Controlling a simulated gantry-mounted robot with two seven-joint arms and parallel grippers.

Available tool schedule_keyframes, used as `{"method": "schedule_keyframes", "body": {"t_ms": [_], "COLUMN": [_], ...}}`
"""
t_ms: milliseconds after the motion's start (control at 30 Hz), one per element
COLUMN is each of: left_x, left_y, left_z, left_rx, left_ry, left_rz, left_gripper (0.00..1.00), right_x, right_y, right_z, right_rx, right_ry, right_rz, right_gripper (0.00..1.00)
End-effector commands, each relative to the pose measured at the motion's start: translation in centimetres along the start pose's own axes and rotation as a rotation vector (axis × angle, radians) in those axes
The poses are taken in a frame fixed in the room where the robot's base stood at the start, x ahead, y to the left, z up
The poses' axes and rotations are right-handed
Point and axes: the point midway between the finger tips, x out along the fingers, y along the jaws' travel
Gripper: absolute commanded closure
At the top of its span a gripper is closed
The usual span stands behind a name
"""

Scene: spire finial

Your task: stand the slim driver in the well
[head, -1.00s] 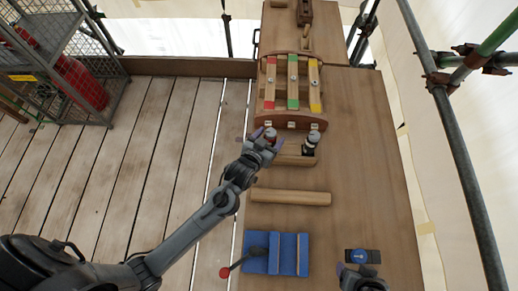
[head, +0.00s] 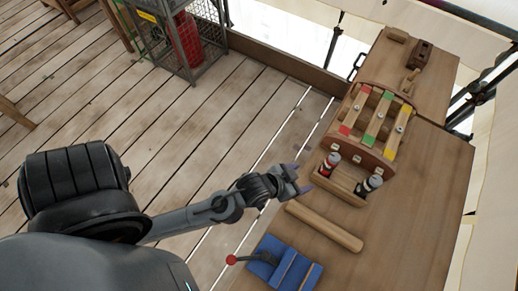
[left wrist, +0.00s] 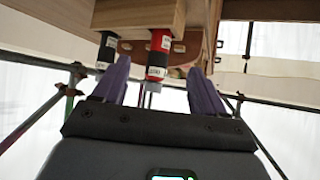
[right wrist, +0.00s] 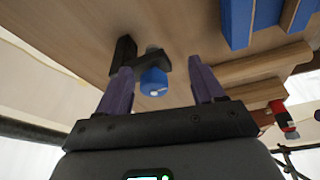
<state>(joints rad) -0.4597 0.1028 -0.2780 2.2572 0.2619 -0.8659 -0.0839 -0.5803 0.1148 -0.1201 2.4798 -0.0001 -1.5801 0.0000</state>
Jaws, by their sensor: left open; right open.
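Two upright labelled cylinders, one red (head: 330,164) and one black (head: 370,186), stand at a small wooden rack (head: 345,192). The left wrist view shows the red one (left wrist: 160,55) and the black one (left wrist: 107,52). I cannot tell which is the slim driver, and I cannot make out the well. My left gripper (head: 299,178) is open and empty, just left of the rack, with its fingers pointing towards it. My right gripper (right wrist: 160,66) is open, facing a blue round-topped piece (right wrist: 154,80) beside a black block (right wrist: 124,54); nothing is visibly gripped.
Behind the rack is a curved wooden frame (head: 361,155) with red, green and yellow strips. A wooden bar (head: 323,227) lies in front, then a blue fixture (head: 285,268) with a red-knobbed lever. The bench's right side is clear. A wire cage (head: 180,45) stands on the deck.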

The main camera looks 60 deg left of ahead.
Motion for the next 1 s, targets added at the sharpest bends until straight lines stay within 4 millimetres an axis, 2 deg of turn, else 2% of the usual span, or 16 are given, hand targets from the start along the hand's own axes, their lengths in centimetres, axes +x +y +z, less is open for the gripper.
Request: {"method": "schedule_keyframes", "body": {"t_ms": [100, 300, 500, 633, 1000], "left_x": [-2.2, -6.4, -9.2, -9.8, -9.8], "left_y": [-0.7, -2.1, -3.1, -3.3, -3.3], "left_z": [2.6, 6.4, 8.3, 8.7, 8.7], "left_rx": [0.020, 0.062, 0.091, 0.097, 0.097], "left_ry": [-0.169, -0.428, -0.572, -0.599, -0.599], "left_rz": [0.020, 0.020, 0.002, -0.002, -0.002], "left_gripper": [0.29, 0.29, 0.29, 0.29, 0.29], "right_x": [0.0, 0.0, 0.0, 0.0, 0.0], "right_y": [0.0, 0.0, 0.1, 0.2, 0.2], "right_z": [0.0, 0.0, 0.0, 0.0, 0.0], "right_rx": [0.000, 0.000, -0.004, -0.008, -0.008], "right_ry": [0.000, 0.000, 0.000, -0.001, -0.001], "right_rz": [0.000, 0.000, 0.004, 0.006, 0.007], "right_gripper": [0.32, 0.32, 0.32, 0.32, 0.32]}}
